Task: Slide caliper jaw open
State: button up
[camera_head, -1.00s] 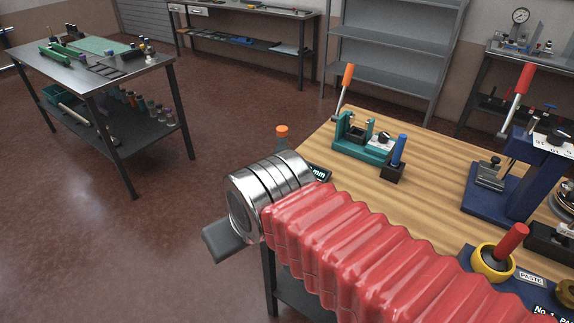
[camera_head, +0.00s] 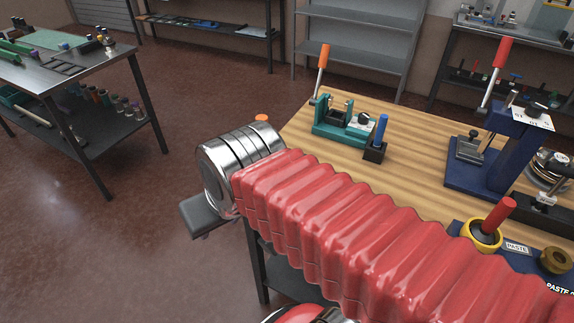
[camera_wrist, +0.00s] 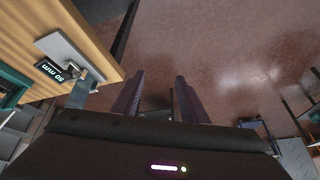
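In the wrist view, a grey plate (camera_wrist: 63,50) lies near the wooden table's edge beside a dark label (camera_wrist: 49,70) that seems to read "50 mm". A small metallic piece (camera_wrist: 92,74) sits by them; I cannot tell whether it is part of the caliper. My gripper (camera_wrist: 157,85) has its two dark fingers apart, with only floor showing between them. It is right of the plate in that view and touches nothing visible. In the head view my red arm hides this table corner; only an orange tip (camera_head: 262,118) shows above it.
The wooden table (camera_head: 420,195) carries a teal fixture (camera_head: 340,128), a black block with a blue handle (camera_head: 376,148), a blue press (camera_head: 505,150) and a yellow paste pot (camera_head: 484,236). A metal side table (camera_head: 75,72) stands left. Open floor lies between.

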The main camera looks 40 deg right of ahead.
jog(key=w+d+f+m+y, duration=0.1)
jog(key=w+d+m, duration=0.1)
jog(key=d+m, duration=0.6)
jog(key=w+d+f+m+y, duration=0.1)
jog(key=w+d+m+y, duration=0.15)
jog(key=d+m, duration=0.5)
jog(key=s+d+r+m+t, duration=0.1)
jog(key=s+d+m+t, duration=0.2)
jog(key=d+m, duration=1.1)
jog(key=shift+d+r+m, duration=0.15)
jog(key=shift+d+m, duration=0.2)
jog(key=shift+m, duration=0.4)
jog(key=shift+h, duration=0.25)
jog(key=x, duration=1.3)
jog(key=shift+w+a+f, duration=0.15)
jog(key=shift+w+f, duration=0.05)
jog(key=shift+f, duration=0.1)
jog(key=shift+c, duration=0.2)
grip_shut()
